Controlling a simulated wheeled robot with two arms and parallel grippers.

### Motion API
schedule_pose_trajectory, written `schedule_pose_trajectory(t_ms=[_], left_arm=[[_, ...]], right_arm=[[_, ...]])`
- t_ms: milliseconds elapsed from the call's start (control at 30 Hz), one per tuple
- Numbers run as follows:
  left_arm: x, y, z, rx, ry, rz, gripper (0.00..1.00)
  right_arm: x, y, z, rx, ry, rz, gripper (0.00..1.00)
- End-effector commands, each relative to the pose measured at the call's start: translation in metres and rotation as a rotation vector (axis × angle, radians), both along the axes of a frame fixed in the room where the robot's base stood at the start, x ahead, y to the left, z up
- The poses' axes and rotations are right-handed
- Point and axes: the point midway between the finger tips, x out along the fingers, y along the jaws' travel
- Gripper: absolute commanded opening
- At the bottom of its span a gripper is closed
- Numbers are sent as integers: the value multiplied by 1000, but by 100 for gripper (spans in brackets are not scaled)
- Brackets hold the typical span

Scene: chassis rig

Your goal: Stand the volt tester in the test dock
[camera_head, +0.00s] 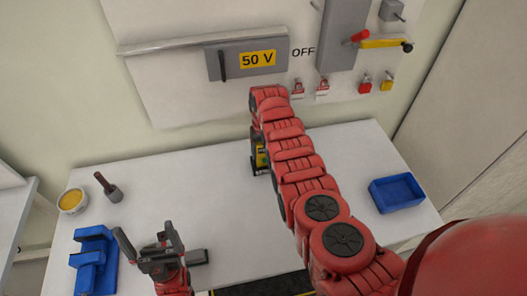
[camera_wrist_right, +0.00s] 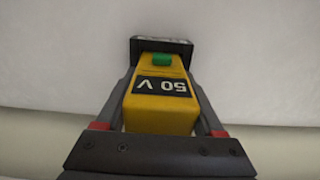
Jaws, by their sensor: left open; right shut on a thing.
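The volt tester (camera_wrist_right: 162,112) is a yellow block with a green part and a "50 V" label, upside down in the right wrist view. My right gripper (camera_wrist_right: 160,85) is shut on it, with a finger along each side. A black block (camera_wrist_right: 160,45) is at the tester's far end; I cannot tell whether it is the test dock or part of the tester. In the head view the tester (camera_head: 260,157) is partly hidden behind my right arm, near the table's back. My left gripper (camera_head: 148,243) is open and empty at the front left.
On the white table (camera_head: 180,190) are a blue holder (camera_head: 93,262), a yellow-topped pot (camera_head: 72,200), a dark-handled tool (camera_head: 108,187) and a blue tray (camera_head: 397,192). The left middle is clear.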

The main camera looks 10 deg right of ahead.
Motion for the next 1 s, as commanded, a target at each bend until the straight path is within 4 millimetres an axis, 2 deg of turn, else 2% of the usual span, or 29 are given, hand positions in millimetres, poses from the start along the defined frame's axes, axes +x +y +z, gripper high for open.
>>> schedule_pose_trajectory(t_ms=[167, 200, 333, 667, 867, 1000], left_arm=[[0, 0, 0, 0, 0, 0, 100], [0, 0, 0, 0, 0, 0, 100], [0, 0, 0, 0, 0, 0, 100], [0, 0, -1, 0, 0, 0, 100], [0, 0, -6, 0, 0, 0, 100], [0, 0, -17, 0, 0, 0, 100]], right_arm=[[0, 0, 1, 0, -1, 0, 5], [0, 0, 0, 0, -1, 0, 77], [0, 0, 0, 0, 0, 0, 100], [1, 0, 2, 0, -1, 0, 100], [1, 0, 18, 0, -3, 0, 100], [3, 1, 39, 0, -9, 1, 100]])
